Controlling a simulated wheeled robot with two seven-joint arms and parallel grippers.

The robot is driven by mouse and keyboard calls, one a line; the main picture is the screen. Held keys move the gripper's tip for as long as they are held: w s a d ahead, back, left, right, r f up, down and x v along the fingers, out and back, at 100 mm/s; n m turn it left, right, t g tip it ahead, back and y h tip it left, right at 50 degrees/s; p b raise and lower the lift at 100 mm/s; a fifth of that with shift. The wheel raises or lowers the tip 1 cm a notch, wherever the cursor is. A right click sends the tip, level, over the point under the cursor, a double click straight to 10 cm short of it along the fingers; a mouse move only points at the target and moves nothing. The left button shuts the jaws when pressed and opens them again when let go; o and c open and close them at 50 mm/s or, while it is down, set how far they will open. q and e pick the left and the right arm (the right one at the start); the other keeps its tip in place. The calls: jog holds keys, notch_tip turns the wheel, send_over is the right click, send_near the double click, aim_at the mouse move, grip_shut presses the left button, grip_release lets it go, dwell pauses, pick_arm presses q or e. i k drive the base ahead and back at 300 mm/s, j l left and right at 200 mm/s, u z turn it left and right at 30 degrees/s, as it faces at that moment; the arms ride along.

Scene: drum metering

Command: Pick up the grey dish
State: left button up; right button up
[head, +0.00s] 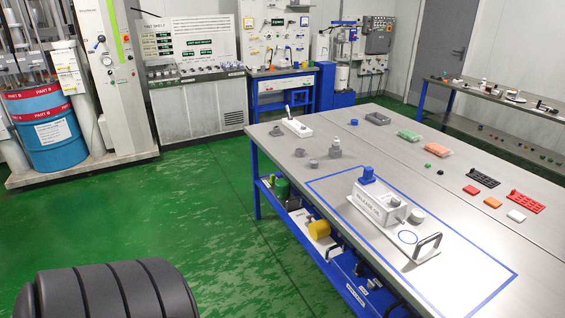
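A grey, shallow rectangular dish (377,118) lies near the far end of the steel-topped table (400,165). It looks like the grey dish, though it is small in the head view and I cannot tell what is in it. Nothing touches it that I can see. Neither of my grippers is in view. A dark ribbed part at the bottom left is probably mine.
A white machine with a blue top (378,205) stands inside a blue-taped rectangle on the table's near part. Green (410,135) and orange (439,148) trays lie near the dish. Small grey cylinders (335,150) stand on the left side. The green floor left of the table is clear.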

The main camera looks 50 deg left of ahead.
aim_at(313, 162)
jog(key=u, duration=1.35)
jog(key=i, duration=0.1)
